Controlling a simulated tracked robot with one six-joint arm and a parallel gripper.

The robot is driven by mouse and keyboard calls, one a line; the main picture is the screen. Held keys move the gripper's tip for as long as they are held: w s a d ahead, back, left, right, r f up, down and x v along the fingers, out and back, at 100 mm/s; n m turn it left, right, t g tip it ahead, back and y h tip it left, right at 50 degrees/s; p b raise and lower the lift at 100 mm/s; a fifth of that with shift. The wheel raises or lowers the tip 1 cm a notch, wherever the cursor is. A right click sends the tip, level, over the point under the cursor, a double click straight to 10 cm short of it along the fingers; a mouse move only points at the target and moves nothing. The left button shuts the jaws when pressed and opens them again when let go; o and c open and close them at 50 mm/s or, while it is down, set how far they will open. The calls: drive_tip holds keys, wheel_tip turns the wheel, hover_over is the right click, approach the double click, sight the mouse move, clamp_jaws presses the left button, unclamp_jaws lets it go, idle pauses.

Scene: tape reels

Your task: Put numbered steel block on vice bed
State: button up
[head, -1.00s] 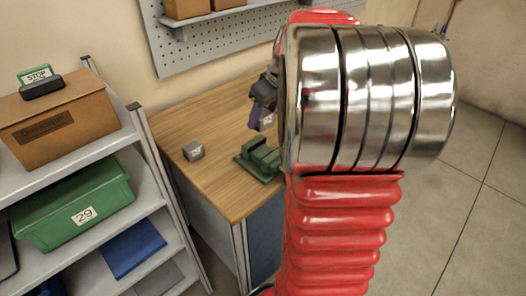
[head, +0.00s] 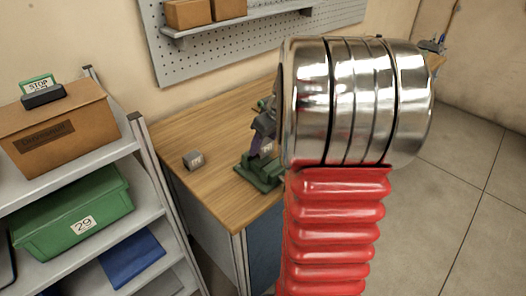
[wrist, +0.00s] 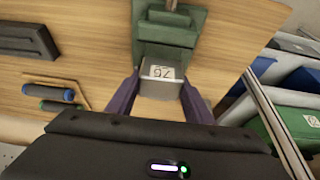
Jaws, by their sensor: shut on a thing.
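A grey steel block with a white number label (wrist: 161,82) is between the two purple fingers of my gripper (wrist: 160,100), which is shut on it. The label appears upside down in the wrist view. In the head view my gripper (head: 262,138) and the held block (head: 267,148) are right over the green vice (head: 259,180) on the bench. The vice also shows in the wrist view (wrist: 168,35), with the block close against its near side. I cannot tell whether the block touches the bed. My arm hides part of the bench.
In the wrist view a dark bar (wrist: 28,40) and blue and green cylindrical items (wrist: 58,98) lie at the left. A shelf rack (head: 155,170) with boxes stands left of the bench.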

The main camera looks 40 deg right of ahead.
sight(263, 151)
drive_tip(key=shift+f, duration=1.55)
drive_tip(key=o, duration=1.3)
drive_tip(key=shift+f, duration=0.15)
drive_tip(key=v, duration=1.2)
